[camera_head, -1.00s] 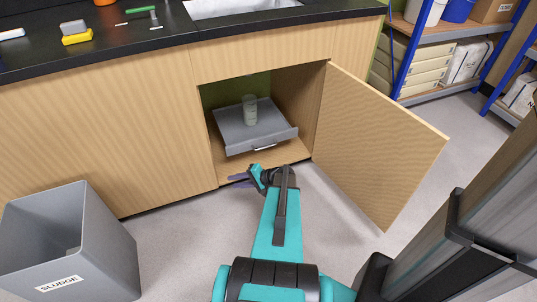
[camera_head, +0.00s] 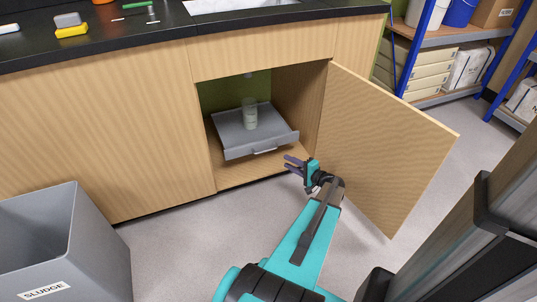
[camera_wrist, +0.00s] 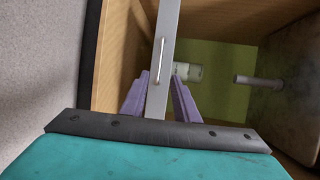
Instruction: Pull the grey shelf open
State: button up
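The grey shelf (camera_head: 232,136) sits inside the open cupboard, with a small pale bar handle (camera_head: 265,151) on its front edge. A translucent beaker (camera_head: 249,116) stands upright on it. My gripper (camera_head: 288,163) is in front of the cupboard opening, just right of the handle, its purple fingers spread and empty. In the wrist view the shelf front (camera_wrist: 167,38) runs upright in the picture, and the handle (camera_wrist: 158,58) lies ahead, between the lines of my open fingers (camera_wrist: 160,76). The handle appears apart from the fingers. The beaker also shows in the wrist view (camera_wrist: 188,71).
The wooden cupboard door (camera_head: 385,145) stands open to the right of my gripper. A grey pipe (camera_wrist: 258,80) shows inside the cupboard. A grey sludge bin (camera_head: 62,235) stands at left. Bare floor (camera_head: 180,245) lies between the bin and my arm.

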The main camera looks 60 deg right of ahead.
jog(key=b+x, duration=0.3)
jog(key=x, duration=1.1)
jog(key=shift+a, duration=0.1)
grip_shut()
jog(key=shift+s, duration=0.1)
